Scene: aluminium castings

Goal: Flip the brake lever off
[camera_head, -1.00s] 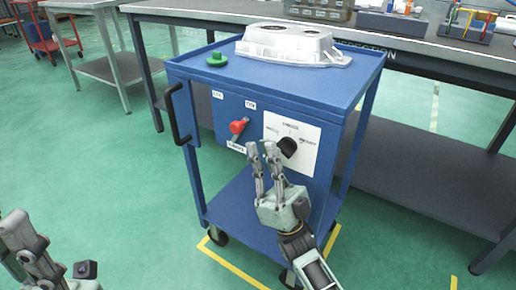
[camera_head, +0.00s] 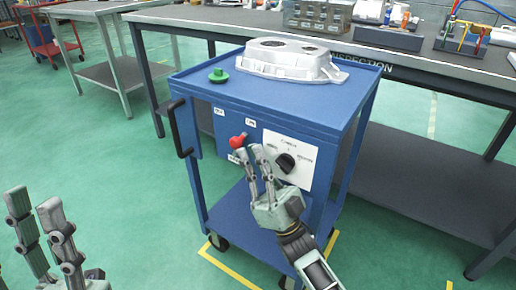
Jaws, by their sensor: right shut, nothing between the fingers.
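The brake lever's red knob (camera_head: 238,141) shows on the front panel of the blue cart (camera_head: 275,109), just left of my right gripper's fingertips. Its shaft is mostly hidden by the fingers. My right gripper (camera_head: 259,152) is shut and empty in front of the panel, its tips close to the red knob; I cannot tell whether they touch. My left gripper (camera_head: 36,200) is at the lower left, far from the cart, with its fingers apart.
A black rotary knob (camera_head: 285,163) sits on a white plate (camera_head: 305,152) right of the lever. A silver casting (camera_head: 290,63) and a green knob (camera_head: 218,75) are on the cart top. A black handle (camera_head: 178,130) sticks out at the left. A workbench (camera_head: 420,62) stands behind.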

